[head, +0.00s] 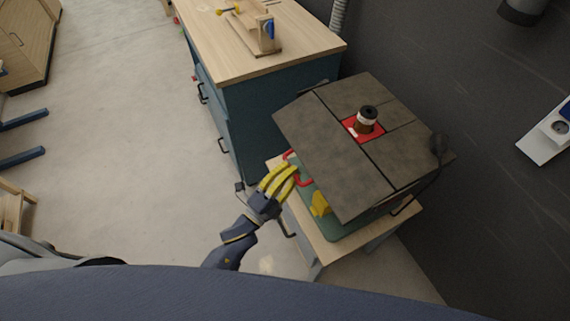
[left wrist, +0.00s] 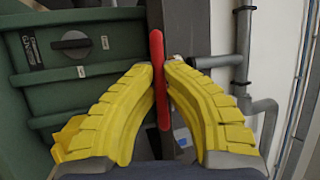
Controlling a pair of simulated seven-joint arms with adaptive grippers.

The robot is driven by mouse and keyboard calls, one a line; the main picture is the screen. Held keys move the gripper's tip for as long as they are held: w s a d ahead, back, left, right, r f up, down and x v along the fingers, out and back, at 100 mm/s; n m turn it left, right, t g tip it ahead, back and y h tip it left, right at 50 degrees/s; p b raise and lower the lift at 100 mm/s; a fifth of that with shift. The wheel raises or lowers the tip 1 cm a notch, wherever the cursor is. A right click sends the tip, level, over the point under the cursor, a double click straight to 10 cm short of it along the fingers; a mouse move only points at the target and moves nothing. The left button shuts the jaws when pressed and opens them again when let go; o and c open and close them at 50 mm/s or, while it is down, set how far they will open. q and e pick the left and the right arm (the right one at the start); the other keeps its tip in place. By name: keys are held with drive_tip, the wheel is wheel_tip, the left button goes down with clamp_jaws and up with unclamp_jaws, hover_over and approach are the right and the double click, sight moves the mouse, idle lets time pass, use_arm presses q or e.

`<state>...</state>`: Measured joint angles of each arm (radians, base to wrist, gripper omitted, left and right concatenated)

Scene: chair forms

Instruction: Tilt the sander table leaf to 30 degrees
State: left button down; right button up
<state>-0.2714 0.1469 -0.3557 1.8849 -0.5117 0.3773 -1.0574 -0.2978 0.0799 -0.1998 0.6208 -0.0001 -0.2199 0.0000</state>
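The sander (head: 340,232) has a green body and a dark grey table top. A seam divides off the left table leaf (head: 325,150); it seems to slope slightly down to the left, but I cannot read its angle. My left gripper (head: 291,172) is at this handle. In the left wrist view the yellow fingertips (left wrist: 159,68) press on both sides of the red handle (left wrist: 158,100). My right gripper is not in view.
A spindle (head: 367,118) stands in a red insert on the table top. A yellow part (head: 320,204) sits on the sander's side. A blue workbench (head: 250,120) stands behind, close by. The floor (head: 150,170) to the left is clear.

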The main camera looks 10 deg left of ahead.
use_arm(q)
drive_tip(key=shift+w+d+f, duration=0.25)
drive_tip(key=shift+d+f, duration=0.1)
drive_tip(key=shift+f, duration=0.4)
drive_tip(key=shift+w+d+f, duration=0.25)
drive_tip(key=shift+d+f, duration=0.1)
drive_tip(key=shift+f, duration=0.35)
drive_tip(key=c, duration=1.5)
unclamp_jaws()
drive_tip(key=shift+f, duration=0.1)
drive_tip(key=shift+o, duration=0.2)
drive_tip(key=v, duration=1.2)
